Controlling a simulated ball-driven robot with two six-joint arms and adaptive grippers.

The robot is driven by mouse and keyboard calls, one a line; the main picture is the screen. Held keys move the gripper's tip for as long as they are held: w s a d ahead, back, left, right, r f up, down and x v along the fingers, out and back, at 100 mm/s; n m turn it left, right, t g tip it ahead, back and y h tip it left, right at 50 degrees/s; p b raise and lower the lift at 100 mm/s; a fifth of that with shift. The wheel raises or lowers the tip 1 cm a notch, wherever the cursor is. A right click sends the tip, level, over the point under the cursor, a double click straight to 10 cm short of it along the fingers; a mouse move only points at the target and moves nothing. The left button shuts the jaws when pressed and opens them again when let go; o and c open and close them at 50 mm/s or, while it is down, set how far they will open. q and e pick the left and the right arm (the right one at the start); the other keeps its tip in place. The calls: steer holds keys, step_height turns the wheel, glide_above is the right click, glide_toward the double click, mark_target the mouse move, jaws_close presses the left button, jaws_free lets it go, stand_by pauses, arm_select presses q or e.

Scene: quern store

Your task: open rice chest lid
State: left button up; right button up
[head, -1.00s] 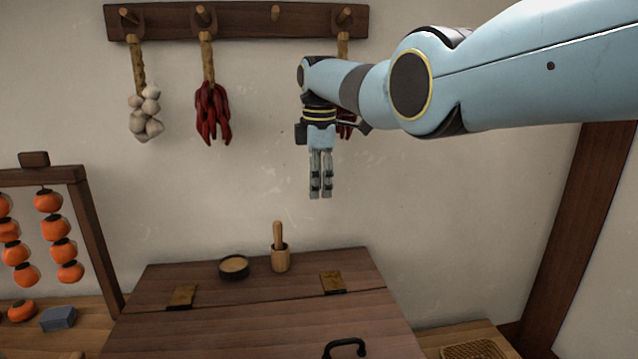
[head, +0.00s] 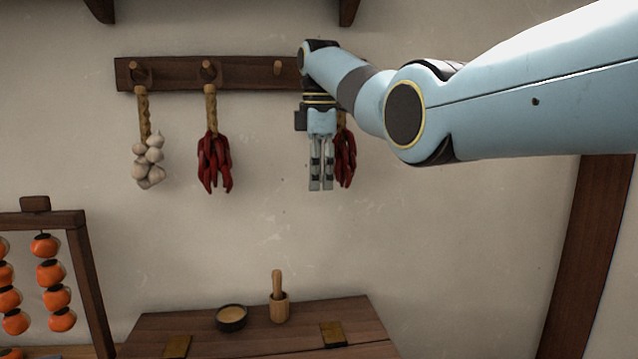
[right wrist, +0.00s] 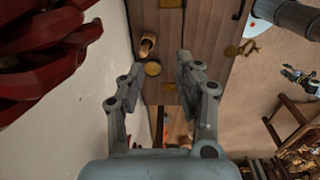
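The wooden rice chest (head: 200,322) stands against the wall at the bottom of the head view. Its lid (right wrist: 212,35) lies flat and shut in the right wrist view, with a dark handle (right wrist: 238,10) at its front edge. Brass hinges (head: 333,334) join it to the fixed back strip. Only the lid's rear part shows in the head view. My right gripper (head: 321,188) hangs fingers down, high above the chest, beside dried chillies. Its fingers are apart and empty in the right wrist view. What looks like my left gripper (right wrist: 298,76) is small at the right there; its fingers are unclear.
A bowl (head: 231,318) and a mortar with pestle (head: 279,308) stand on the back strip. Red chillies (head: 345,157) hang close behind my right gripper; more chillies (head: 214,160) and garlic (head: 149,160) hang leftward. A persimmon rack (head: 85,270) stands left. Wall space right of the chest is clear.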

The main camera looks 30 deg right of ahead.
stand_by(0.3)
steer(key=s+f+m+t, duration=0.1)
steer(key=s+f+m, duration=0.2)
steer(key=s+f, duration=0.7)
steer(key=s+f+m, duration=0.4)
steer(key=s+f, duration=0.2)
steer(key=f, duration=0.8)
steer(key=s+a+m+t, duration=0.1)
steer(key=s+a+m, duration=0.15)
steer(key=s, duration=1.15)
steer(key=s+a+m+t, duration=0.1)
steer(key=s+m, duration=0.3)
steer(key=s, duration=1)
step_height(320, 180, down, 42)
steer(key=s+d+g+b, duration=0.1)
steer(key=s+d+b, duration=0.15)
steer(key=b, duration=1.15)
steer(key=s+f+b, duration=0.5)
steer(key=s+f, duration=0.4)
steer(key=f, duration=0.3)
steer(key=s+d+f+g+b, duration=0.1)
steer(key=s+f+b, duration=0.4)
steer(key=s+f, duration=0.3)
step_height(320, 180, down, 5)
steer(key=shift+s+r+m+g+h, duration=0.1)
steer(key=shift+s+m+g+h, duration=0.2)
steer(key=shift+s+m, duration=0.05)
